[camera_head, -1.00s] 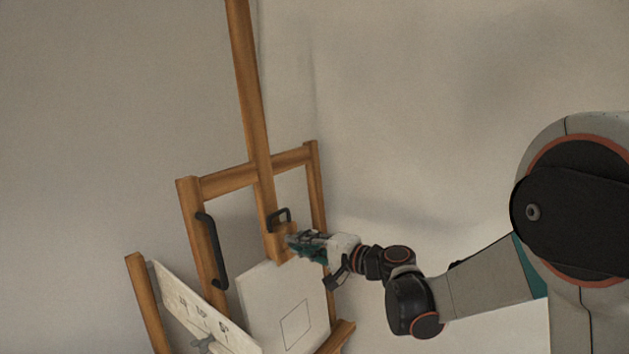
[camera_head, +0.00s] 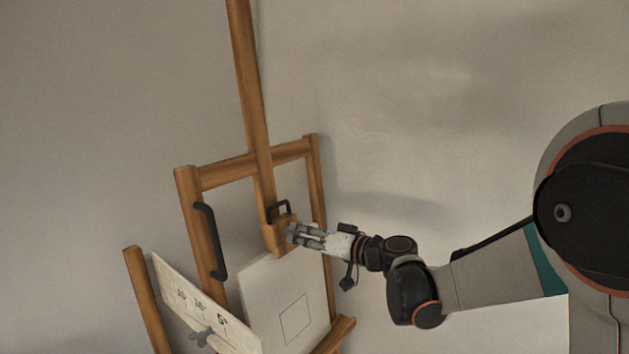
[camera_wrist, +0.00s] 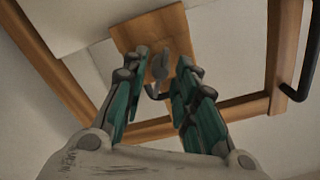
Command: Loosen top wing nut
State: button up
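The top wing nut (camera_wrist: 160,64) is a small grey piece on the wooden block (camera_wrist: 150,32) in the wrist view. The block also shows in the head view (camera_head: 277,238), at the lower end of the easel's mast. My gripper (camera_wrist: 163,66) points at the block, its two green-padded fingers apart on either side of the nut. The left fingertip looks very close to the nut; I cannot tell whether it touches. In the head view my gripper (camera_head: 293,234) is at the block's right side and hides the nut.
A white canvas (camera_head: 285,295) with a drawn square stands below the block. A black handle (camera_head: 211,242) is on the easel's left post, and a small black handle (camera_head: 279,208) is by the block. A marked white board (camera_head: 190,295) with a grey wing nut (camera_head: 203,337) is lower left.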

jog(key=v, duration=0.6)
dwell(0.5)
jog(key=shift+s, duration=0.1)
jog(key=s+d+f+m+g+h+b, duration=0.1)
jog(key=s+d+f+h, duration=0.3)
jog(key=s, duration=0.6)
jog(key=s+d+f+m+g+h+b, duration=0.1)
jog(key=s+d+f+h+b, duration=0.2)
jog(key=s+d, duration=0.5)
jog(key=s+d+f+m+h+b, duration=0.1)
jog(key=s+d+f+h, duration=0.4)
jog(key=s, duration=0.6)
jog(key=shift+s+d+m+g+h+b, duration=0.35)
jog(key=shift+d+m+g+h+b, duration=0.05)
jog(key=shift+m+h, duration=0.1)
